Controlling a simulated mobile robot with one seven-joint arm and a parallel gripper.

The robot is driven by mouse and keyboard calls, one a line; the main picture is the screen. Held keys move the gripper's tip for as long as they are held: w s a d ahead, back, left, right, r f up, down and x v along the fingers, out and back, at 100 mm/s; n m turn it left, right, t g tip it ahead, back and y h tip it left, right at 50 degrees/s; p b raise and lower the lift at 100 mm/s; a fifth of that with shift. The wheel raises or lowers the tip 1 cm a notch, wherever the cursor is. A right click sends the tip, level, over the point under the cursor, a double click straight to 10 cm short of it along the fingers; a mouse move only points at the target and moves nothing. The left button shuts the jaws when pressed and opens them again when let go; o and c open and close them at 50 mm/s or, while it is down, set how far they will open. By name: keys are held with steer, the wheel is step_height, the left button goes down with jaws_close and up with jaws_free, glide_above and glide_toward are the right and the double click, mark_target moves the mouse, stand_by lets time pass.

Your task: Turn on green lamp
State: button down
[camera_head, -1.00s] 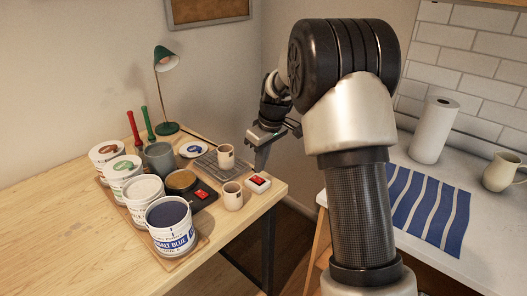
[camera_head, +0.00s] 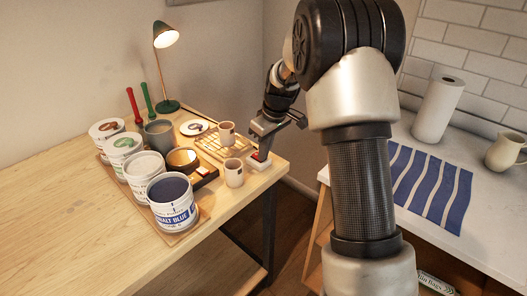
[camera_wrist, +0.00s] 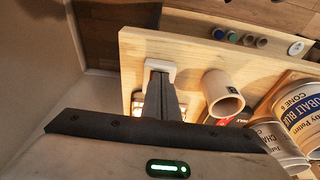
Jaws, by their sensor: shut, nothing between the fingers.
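The green lamp (camera_head: 160,30) stands at the back of the wooden table, and its bulb glows with warm light. A small white switch box with a red top (camera_head: 258,163) sits at the table's right corner. My gripper (camera_head: 262,155) points down with its fingers shut and empty, its tips at the top of the box. In the wrist view the shut fingers (camera_wrist: 162,95) reach to the white box (camera_wrist: 160,66) and hide most of its top. I cannot tell how hard they press.
Two mugs (camera_head: 234,173) (camera_head: 227,133) stand close left of the box. Several paint tubs (camera_head: 173,205), a grey cup (camera_head: 158,137) and a rack (camera_head: 220,150) fill the table's middle. The front left of the table is clear. A counter with a paper towel roll (camera_head: 438,110) is at right.

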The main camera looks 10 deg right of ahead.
steer(key=shift+w+a+r+p, duration=0.35)
steer(key=shift+w+a+p, duration=0.1)
steer(key=shift+w, duration=0.15)
